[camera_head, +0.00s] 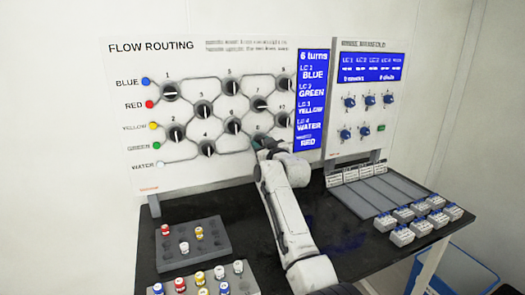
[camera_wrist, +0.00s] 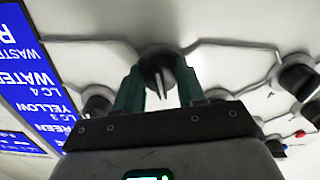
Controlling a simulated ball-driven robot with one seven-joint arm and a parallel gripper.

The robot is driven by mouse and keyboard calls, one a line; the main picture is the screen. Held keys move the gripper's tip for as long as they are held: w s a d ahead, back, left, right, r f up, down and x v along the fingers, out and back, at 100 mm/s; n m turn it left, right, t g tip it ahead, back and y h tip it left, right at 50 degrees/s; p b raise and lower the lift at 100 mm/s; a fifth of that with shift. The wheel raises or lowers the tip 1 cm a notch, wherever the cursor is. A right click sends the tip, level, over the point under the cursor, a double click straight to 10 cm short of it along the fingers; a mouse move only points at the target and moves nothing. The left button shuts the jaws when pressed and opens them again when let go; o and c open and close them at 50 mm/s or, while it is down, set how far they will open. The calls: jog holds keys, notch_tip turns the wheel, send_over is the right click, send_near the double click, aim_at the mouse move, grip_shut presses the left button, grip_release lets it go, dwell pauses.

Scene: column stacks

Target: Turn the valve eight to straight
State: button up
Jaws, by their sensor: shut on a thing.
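Valve eight (camera_wrist: 157,62) is a dark round knob with a white pointer mark on the flow routing panel (camera_head: 165,178). In the wrist view it sits between the two green fingers of my gripper (camera_wrist: 159,76), which is shut on it. Its white mark looks nearly upright there, slightly tilted. In the head view my gripper (camera_head: 264,146) is at the lower right of the valve group and hides most of valve eight, with only its number showing above.
Other valves, such as valve six (camera_head: 232,125) and valve seven (camera_head: 259,103), surround it closely. A blue screen (camera_head: 311,100) lists the routes on the right. Vial racks (camera_head: 192,245) and labelled blocks (camera_head: 402,235) stand on the black table below.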

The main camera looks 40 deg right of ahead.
jog(key=n+b, duration=0.2)
jog(key=n, duration=0.1)
jog(key=shift+d+f+n+b, duration=0.1)
jog(key=shift+f+n+b, duration=0.05)
jog(key=shift+n+b, duration=0.15)
jog(key=n+b, duration=0.1)
jog(key=n, duration=0.2)
jog(key=shift+n, duration=0.3)
jog(key=n, duration=0.3)
jog(key=shift+r+n, duration=0.25)
jog(key=shift+n, duration=0.15)
jog(key=shift+n+p, duration=0.55)
jog(key=shift+n, duration=1.65)
jog(key=o, duration=1.1)
jog(key=shift+c, duration=0.2)
jog(key=v, duration=1.1)
